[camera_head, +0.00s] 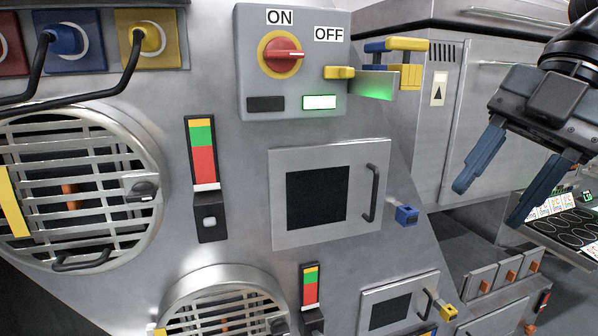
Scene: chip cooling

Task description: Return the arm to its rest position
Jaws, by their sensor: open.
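My gripper (494,190) is at the upper right of the head view. Its two blue-grey fingers point down and to the left and stand apart, with nothing between them. It hangs in the air, in front of the grey cabinets on the right, and touches nothing that I can see. The rest of the arm is cut off by the right edge of the picture.
A metal panel fills the left and middle. It carries an ON/OFF box (254,88) with a red knob (283,54), a square door (285,233) and round grilles. A blue peg (407,215) sticks out right. Labelled trays (570,226) lie behind my gripper.

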